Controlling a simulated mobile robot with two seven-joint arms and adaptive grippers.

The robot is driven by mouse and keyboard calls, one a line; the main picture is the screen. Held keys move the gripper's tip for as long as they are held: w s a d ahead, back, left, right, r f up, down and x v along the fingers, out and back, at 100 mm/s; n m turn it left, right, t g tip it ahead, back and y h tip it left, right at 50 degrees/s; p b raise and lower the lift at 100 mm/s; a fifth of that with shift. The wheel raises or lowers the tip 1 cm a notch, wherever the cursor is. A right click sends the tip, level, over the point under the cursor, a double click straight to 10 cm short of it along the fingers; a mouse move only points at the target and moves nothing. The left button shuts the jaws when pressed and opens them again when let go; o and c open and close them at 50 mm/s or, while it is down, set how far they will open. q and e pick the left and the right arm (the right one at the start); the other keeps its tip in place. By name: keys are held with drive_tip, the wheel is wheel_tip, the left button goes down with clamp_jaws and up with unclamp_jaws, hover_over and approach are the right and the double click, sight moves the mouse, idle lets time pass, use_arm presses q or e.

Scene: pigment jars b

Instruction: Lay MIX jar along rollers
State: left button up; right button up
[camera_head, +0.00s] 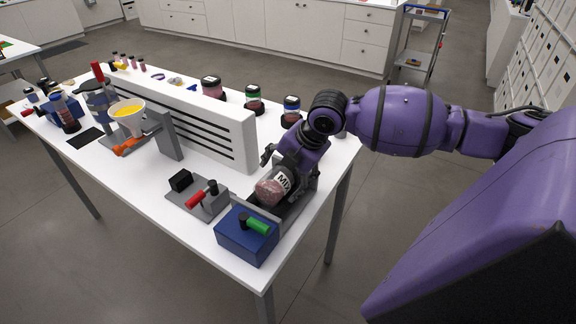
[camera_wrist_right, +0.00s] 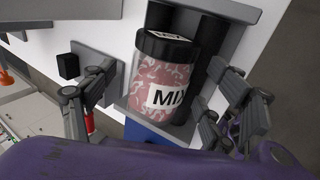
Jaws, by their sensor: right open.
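The MIX jar (camera_head: 273,188) is a clear jar of mottled pink-red contents with a white MIX label. In the right wrist view the jar (camera_wrist_right: 160,82) has a black lid and lies on its side, lengthwise along the dark rollers (camera_wrist_right: 208,50) of the roller unit. Its underside is hidden, so exact contact with the rollers cannot be told. My right gripper (camera_wrist_right: 165,85) is open, with its fingers apart on either side of the jar. My left gripper is not in view.
A blue box with a green handle (camera_head: 245,240) stands at the roller unit's near end. A grey plate with a red-handled clamp (camera_head: 190,205) is to its left. A white slotted rack (camera_head: 210,125) stands behind, with several lidded jars beyond it.

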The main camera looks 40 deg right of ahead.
drive_tip(key=v, duration=1.1)
drive_tip(key=shift+r, duration=0.25)
drive_tip(key=shift+s, duration=0.1)
